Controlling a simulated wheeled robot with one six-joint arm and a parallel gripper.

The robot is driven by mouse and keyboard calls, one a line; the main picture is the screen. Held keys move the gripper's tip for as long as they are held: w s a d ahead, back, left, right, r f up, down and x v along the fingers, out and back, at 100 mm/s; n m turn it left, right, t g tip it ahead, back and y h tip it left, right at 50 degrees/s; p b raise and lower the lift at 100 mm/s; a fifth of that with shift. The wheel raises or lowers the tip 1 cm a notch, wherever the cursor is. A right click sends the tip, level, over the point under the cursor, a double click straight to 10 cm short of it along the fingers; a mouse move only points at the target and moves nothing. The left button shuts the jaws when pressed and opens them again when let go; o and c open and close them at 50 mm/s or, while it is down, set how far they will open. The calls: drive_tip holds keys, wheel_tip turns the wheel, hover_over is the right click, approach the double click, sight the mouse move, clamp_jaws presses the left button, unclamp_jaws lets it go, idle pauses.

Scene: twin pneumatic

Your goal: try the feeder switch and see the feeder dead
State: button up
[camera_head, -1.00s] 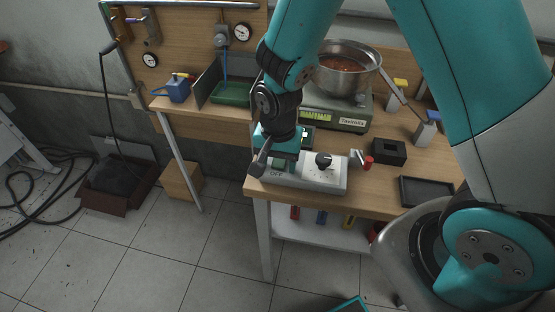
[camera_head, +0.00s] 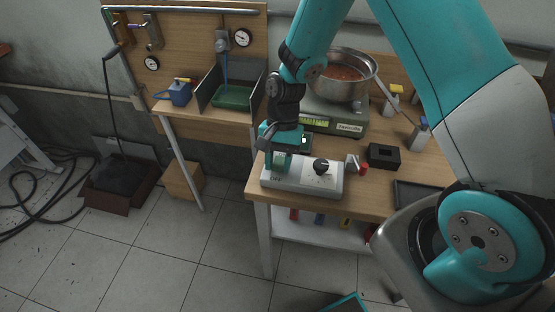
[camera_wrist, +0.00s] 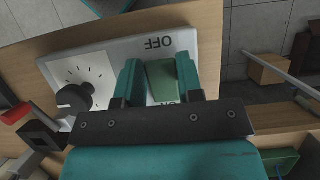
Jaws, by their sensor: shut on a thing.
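The feeder control box (camera_head: 305,186) is a pale grey box with a black dial (camera_head: 321,166), at the front left of the bench. In the wrist view its top (camera_wrist: 113,50) shows OFF and ON marks, with a green rocker switch (camera_wrist: 163,80) between them. My gripper (camera_wrist: 158,80) has its two teal fingers on either side of the switch, shut on it. The feeder is probably the scale-like unit (camera_head: 340,125) carrying a steel bowl (camera_head: 342,85) of reddish-brown bits; the pictures do not show whether it runs.
A black square block (camera_head: 384,156) and a red-tipped fitting (camera_head: 363,169) stand right of the box. A dark tray (camera_head: 415,194) lies further right. A green tray (camera_head: 232,96) and blue can (camera_head: 179,93) sit at the back left.

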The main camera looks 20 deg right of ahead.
drive_tip(key=o, duration=0.9)
drive_tip(key=shift+o, duration=0.2)
drive_tip(key=shift+w, duration=0.1)
drive_tip(key=b+v, duration=0.1)
drive_tip(key=v, duration=1.6)
drive_tip(key=shift+r, duration=0.25)
